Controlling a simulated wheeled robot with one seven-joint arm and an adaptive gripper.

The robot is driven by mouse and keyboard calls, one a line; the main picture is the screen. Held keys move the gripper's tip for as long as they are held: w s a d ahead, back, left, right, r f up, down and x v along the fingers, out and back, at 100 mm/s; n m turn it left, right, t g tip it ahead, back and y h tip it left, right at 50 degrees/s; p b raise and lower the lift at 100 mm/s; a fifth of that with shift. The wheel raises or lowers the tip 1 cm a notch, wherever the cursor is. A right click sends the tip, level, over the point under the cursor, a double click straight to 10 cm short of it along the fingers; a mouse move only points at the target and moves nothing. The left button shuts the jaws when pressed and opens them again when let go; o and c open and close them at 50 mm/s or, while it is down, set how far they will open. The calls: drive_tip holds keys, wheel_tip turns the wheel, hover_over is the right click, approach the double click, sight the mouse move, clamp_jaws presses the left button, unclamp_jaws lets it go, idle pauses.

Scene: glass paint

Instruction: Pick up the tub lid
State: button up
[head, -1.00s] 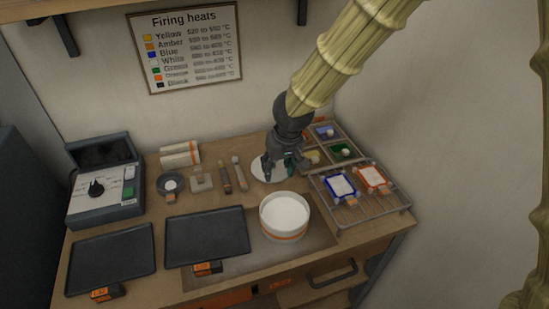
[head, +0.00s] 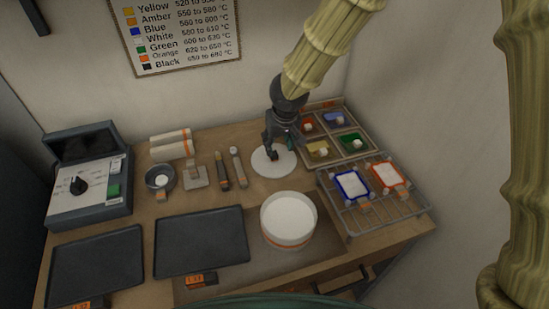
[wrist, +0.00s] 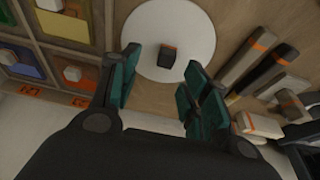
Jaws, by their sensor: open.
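The tub lid is a flat white disc (head: 265,164) lying on the bench behind the round white tub (head: 288,238). It also shows in the wrist view (wrist: 196,30), with a small dark knob with an orange band (wrist: 168,54) at its middle. My gripper (head: 276,150) is over the lid in the head view and hides part of it, including the knob. In the wrist view my gripper (wrist: 158,72) is open, with teal finger pads on either side and nothing held. The knob appears just beyond the gap between the fingertips; I cannot tell the exact height.
A divided tray of coloured paints (head: 357,156) stands close right of the lid, with a wire rack (head: 352,222) in front of it. Tools (head: 222,172) lie left of the lid. Two dark trays (head: 200,240) and a control box (head: 88,190) are further left.

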sight(274, 152)
drive_tip(key=shift+w+a+f, duration=0.1)
drive_tip(key=shift+w+f, duration=0.25)
drive_tip(key=shift+s+a+f+p, duration=0.25)
drive_tip(key=shift+f+p, duration=0.1)
drive_tip(key=shift+f, duration=0.1)
drive_tip(key=shift+s+a+f+p, duration=0.1)
drive_tip(key=shift+a+f+p, duration=0.15)
drive_tip(key=shift+f, duration=0.2)
drive_tip(key=x, duration=0.2)
drive_tip(key=shift+w+d+f, duration=0.1)
drive_tip(key=shift+w+f, duration=0.15)
drive_tip(key=shift+w, duration=0.1)
drive_tip(key=shift+s+r, duration=0.2)
drive_tip(key=shift+s, duration=0.05)
drive_tip(key=shift+c, duration=0.2)
drive_tip(key=shift+w+f, duration=0.15)
drive_tip(key=c, duration=0.7)
drive_tip(key=shift+c, duration=1.4)
